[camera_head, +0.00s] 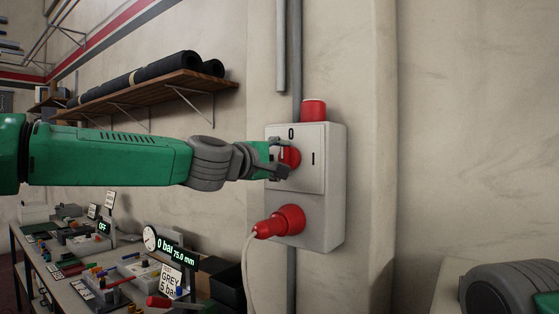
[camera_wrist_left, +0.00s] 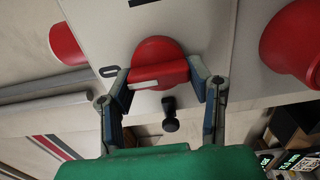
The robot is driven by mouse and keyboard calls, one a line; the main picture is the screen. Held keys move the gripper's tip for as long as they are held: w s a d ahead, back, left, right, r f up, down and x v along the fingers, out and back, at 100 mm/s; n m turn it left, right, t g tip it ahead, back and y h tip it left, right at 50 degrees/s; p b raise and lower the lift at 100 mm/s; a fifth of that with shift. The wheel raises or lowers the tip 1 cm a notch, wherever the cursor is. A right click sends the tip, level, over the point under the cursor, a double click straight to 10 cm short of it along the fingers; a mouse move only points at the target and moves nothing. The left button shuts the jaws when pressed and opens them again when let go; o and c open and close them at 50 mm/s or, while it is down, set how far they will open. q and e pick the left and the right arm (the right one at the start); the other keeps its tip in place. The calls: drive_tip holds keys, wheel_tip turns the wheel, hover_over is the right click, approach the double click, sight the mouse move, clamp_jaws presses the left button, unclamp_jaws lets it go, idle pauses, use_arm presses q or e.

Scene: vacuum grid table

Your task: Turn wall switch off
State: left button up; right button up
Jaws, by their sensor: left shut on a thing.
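The wall switch (camera_head: 335,190) is a pale box on the wall with a red rotary knob (camera_head: 293,157), a "0" above it and an "I" to its right. My left gripper (camera_head: 281,156) reaches in from the left and is shut on the knob. In the left wrist view, its two fingers straddle the knob's red handle (camera_wrist_left: 172,72). A white mark on the handle points left, towards the "0" (camera_wrist_left: 108,71). The gripper hides part of the knob in the head view. My right gripper is not in view.
A red plug (camera_head: 285,221) with a pale cable sits low on the box, and a red fitting (camera_head: 313,110) is on top. A workbench with gauges and signs (camera_head: 150,240) stands lower left. A shelf with black rolls (camera_head: 165,82) hangs above my left arm.

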use_arm(q)
drive_tip(key=shift+f, duration=0.25)
drive_tip(key=o, duration=1.2)
drive_tip(key=shift+d, duration=0.1)
drive_tip(key=shift+c, duration=0.2)
drive_tip(key=shift+w+d, duration=0.2)
drive_tip(key=shift+w, duration=0.15)
drive_tip(key=shift+s+a+r, duration=0.1)
drive_tip(key=shift+s+r, duration=0.05)
drive_tip(key=shift+s, duration=0.25)
drive_tip(key=v, duration=1.1)
drive_tip(key=shift+a+f, duration=0.2)
drive_tip(key=shift+f, duration=0.05)
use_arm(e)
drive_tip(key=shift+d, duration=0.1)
use_arm(q)
drive_tip(key=shift+w+d, duration=0.1)
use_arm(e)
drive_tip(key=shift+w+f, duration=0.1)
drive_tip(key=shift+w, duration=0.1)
